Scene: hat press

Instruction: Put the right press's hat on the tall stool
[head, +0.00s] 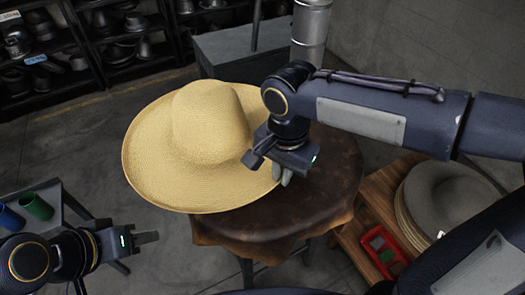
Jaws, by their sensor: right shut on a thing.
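A pale straw hat (205,120) with a tall crown and wide brim is crown-up at the middle left. Its right part is over the round, dark brown leather-covered stool top (325,190), and its left part reaches past the stool's edge. I cannot tell whether the brim rests on the leather. My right gripper (281,176) is shut on the right side of the hat's brim, above the stool. My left gripper (150,237) is low at the left, apart from the hat, with nothing visible in it; its fingers are seen too edge-on to tell their opening.
A wooden table (358,240) at the right holds stacked grey and straw hat shapes (446,200) and a red tray (385,250). A small stand with blue and green cups (36,207) is at the left. Shelves (60,75) and a grey box (232,50) stand behind.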

